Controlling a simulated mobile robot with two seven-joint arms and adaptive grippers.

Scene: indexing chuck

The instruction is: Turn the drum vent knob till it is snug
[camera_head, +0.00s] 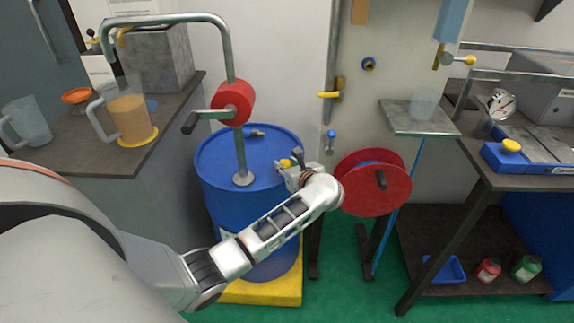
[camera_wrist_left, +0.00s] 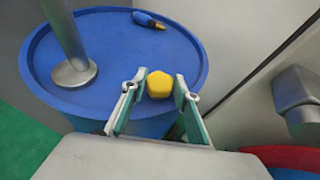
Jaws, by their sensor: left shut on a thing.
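The blue drum (camera_head: 215,160) stands on a yellow base in the middle of the head view. The yellow vent knob (camera_head: 285,163) is near the right front edge of the drum's lid. It also shows in the left wrist view (camera_wrist_left: 160,84), between the finger pads. The knob's underside is hidden in both views. My right gripper is in neither view.
A steel pump pipe with a red crank body (camera_head: 233,101) rises from the drum lid. A blue-and-yellow tool (camera_wrist_left: 149,20) lies on the lid's far side. A red hose reel (camera_head: 360,190) stands right of my left wrist. A workbench with a jug (camera_head: 128,115) is at left.

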